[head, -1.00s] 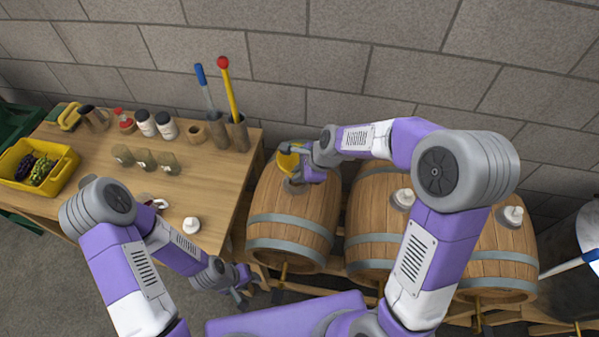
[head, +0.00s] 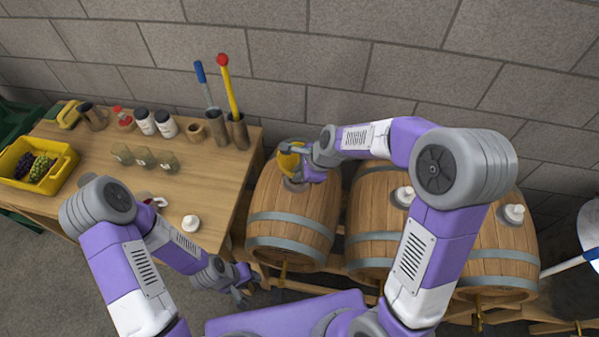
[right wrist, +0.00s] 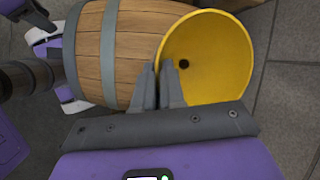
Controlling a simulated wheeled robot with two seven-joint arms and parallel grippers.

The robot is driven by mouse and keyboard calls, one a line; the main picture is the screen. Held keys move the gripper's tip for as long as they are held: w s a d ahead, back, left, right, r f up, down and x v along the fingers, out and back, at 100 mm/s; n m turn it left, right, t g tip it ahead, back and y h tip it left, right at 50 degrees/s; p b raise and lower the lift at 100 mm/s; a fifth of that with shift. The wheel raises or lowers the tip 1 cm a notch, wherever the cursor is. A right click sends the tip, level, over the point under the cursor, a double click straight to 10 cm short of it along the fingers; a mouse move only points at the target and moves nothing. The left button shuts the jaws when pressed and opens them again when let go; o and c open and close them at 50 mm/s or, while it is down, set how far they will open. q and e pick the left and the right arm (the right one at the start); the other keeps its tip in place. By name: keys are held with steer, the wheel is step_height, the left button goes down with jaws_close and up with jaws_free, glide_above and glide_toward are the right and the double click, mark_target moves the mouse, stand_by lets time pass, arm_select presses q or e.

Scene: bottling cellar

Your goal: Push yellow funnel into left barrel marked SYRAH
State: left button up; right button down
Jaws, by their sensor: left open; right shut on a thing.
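The yellow funnel (head: 288,160) is at the top of the left barrel (head: 292,215). In the right wrist view the funnel (right wrist: 205,55) shows its wide mouth and dark centre hole, beside the barrel (right wrist: 135,45). My right gripper (head: 290,149) is shut on the funnel's rim; its fingers (right wrist: 168,85) show close together at the rim. Whether the funnel's stem sits in the bung hole is hidden. No SYRAH lettering is readable. My left gripper (head: 246,290) is open and empty, low in front of the table and left barrel.
Two more barrels, the middle (head: 378,225) and right one (head: 500,250), carry white bungs. A wooden table (head: 215,175) at left holds jars, glasses, a yellow crate (head: 62,165) and a loose white bung (head: 191,223). A block wall stands close behind the barrels.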

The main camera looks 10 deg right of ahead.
steer(key=shift+f+b, duration=0.95)
steer(key=shift+f, duration=0.4)
stand_by(0.3)
steer(key=c, duration=0.7)
jaws_free()
steer(key=shift+r, duration=0.15)
steer(key=shift+r+p, duration=3.9)
steer(key=shift+p, duration=0.2)
